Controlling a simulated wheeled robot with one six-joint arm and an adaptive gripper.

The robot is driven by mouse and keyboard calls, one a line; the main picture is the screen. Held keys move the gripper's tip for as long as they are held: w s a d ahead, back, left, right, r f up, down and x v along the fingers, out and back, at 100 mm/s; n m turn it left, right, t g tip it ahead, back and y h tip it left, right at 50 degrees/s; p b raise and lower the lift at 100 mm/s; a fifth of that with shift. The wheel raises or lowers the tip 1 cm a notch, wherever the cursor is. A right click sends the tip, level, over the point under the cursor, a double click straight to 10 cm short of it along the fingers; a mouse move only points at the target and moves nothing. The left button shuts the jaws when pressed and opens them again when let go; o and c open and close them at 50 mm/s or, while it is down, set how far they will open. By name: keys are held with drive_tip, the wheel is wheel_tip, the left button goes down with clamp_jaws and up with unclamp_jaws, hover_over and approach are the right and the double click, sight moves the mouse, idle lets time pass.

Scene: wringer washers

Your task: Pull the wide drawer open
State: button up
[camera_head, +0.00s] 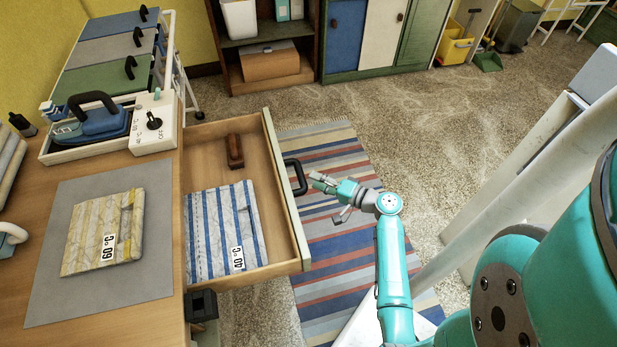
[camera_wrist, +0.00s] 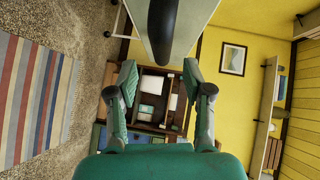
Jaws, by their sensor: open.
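The wide drawer (camera_head: 256,160) stands pulled well out of the wooden table in the head view. It holds a blue-striped folded cloth (camera_head: 222,225) tagged 40°C and a brown wooden block (camera_head: 234,151). Its black bar handle (camera_head: 300,178) is on the front panel, facing my arm. My gripper (camera_head: 326,184) is open and empty, just right of the handle; I cannot tell whether it touches it. In the wrist view the open fingers (camera_wrist: 157,76) are spread wide, with the dark handle (camera_wrist: 162,25) at top centre, beyond the fingertips.
The table (camera_head: 160,290) carries a grey mat (camera_head: 60,290) with a yellow-striped cloth (camera_head: 104,232), and an iron (camera_head: 104,122) beside a control box (camera_head: 153,124). A striped rug (camera_head: 335,280) lies under the drawer and arm. Cabinets (camera_head: 347,35) stand behind; the floor between is clear.

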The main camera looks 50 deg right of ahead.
drive_tip(key=shift+s+d+r, duration=0.1)
drive_tip(key=shift+s+d, duration=0.05)
drive_tip(key=shift+s, duration=0.75)
